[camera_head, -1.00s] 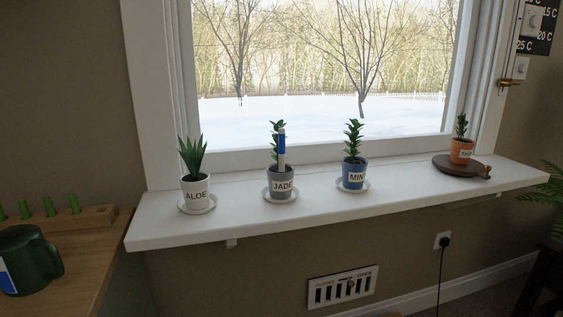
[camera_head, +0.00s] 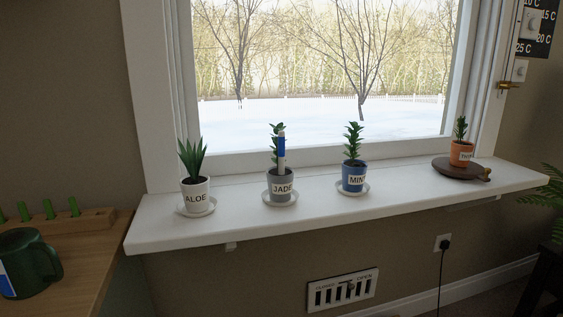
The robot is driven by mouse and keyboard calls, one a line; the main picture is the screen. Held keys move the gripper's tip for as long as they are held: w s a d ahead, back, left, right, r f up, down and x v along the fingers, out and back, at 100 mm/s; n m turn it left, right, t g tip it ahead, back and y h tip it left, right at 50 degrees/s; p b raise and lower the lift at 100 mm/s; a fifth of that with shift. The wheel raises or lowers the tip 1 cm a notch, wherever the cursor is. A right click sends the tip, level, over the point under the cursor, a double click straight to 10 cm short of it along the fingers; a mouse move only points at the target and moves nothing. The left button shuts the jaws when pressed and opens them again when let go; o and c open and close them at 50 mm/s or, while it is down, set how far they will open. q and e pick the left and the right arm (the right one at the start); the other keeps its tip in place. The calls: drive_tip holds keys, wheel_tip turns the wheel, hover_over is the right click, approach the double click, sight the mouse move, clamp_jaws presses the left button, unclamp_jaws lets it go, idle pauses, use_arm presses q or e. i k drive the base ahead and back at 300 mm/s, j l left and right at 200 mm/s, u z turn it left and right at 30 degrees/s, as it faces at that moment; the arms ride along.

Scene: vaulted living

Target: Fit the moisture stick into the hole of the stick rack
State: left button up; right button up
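A blue and white moisture stick (camera_head: 281,147) stands upright in the grey pot labelled JADE (camera_head: 281,189), in front of its plant. The wooden stick rack (camera_head: 95,221) is at the left edge on a wooden table, with several green pieces standing up from it. Its holes are too small to make out from here. Neither of my grippers is in view.
A dark green mug (camera_head: 30,265) stands in front of the rack. The white sill (camera_head: 240,218) also bears pots labelled ALOE (camera_head: 196,196) and MINT (camera_head: 354,180), and an orange pot (camera_head: 461,154) by a dark round board (camera_head: 455,172). Sill gaps are clear.

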sight(89, 219)
drive_tip(key=u, duration=1.3)
drive_tip(key=z, duration=1.3)
drive_tip(key=i+l+u, duration=0.25)
drive_tip(key=u, duration=0.2)
drive_tip(key=i+l+u, duration=0.7)
drive_tip(key=l+u, duration=0.2)
drive_tip(key=k+j, duration=0.1)
drive_tip(key=j, duration=0.35)
drive_tip(key=k+u, duration=0.05)
